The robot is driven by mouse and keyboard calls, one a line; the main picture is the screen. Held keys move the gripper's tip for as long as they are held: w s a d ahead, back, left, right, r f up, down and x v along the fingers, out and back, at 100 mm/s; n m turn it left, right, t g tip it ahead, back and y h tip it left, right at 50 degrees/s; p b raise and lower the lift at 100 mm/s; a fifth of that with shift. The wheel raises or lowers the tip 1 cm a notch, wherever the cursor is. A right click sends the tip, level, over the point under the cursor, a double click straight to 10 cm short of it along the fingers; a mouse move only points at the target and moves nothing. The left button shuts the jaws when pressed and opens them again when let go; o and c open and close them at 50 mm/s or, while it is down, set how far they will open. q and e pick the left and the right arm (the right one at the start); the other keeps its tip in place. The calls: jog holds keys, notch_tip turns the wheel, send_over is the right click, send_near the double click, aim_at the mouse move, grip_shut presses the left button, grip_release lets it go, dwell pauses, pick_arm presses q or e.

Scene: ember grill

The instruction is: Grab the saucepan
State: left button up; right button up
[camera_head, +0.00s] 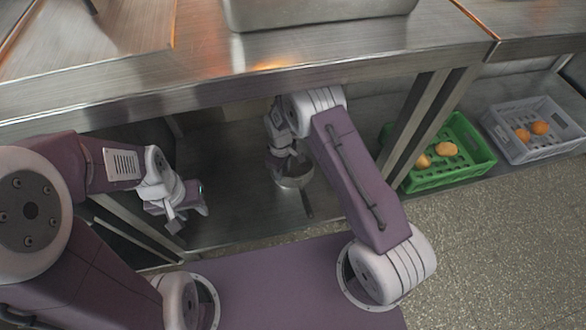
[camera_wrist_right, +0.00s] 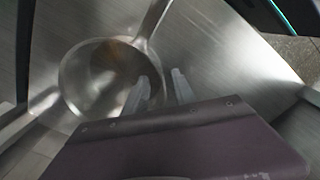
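A metal saucepan (camera_head: 297,180) with a long dark-ended handle (camera_head: 307,204) stands on the steel lower shelf under the counter. In the right wrist view the saucepan (camera_wrist_right: 100,75) shows from above, with its handle running to the upper right. My right gripper (camera_wrist_right: 162,84) is open at the pan's rim, near the handle side. One finger overlaps the bowl and the other is outside it; I cannot tell whether either touches. In the head view my right gripper (camera_head: 284,158) partly covers the pan. My left gripper (camera_head: 178,217) is apart from the pan, to its left.
The steel counter (camera_head: 300,66) overhangs the lower shelf (camera_head: 235,205). Counter legs (camera_head: 412,118) stand right of my right arm. A green crate (camera_head: 452,160) and a grey crate (camera_head: 530,130), both with round brownish items, sit farther right.

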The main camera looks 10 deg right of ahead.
aim_at(284, 183)
notch_tip(284, 183, down, 7)
jog(key=b, duration=0.5)
jog(key=shift+w+d+f, duration=0.1)
jog(key=shift+f, duration=0.1)
jog(key=shift+r, duration=0.2)
grip_shut()
dwell(0.8)
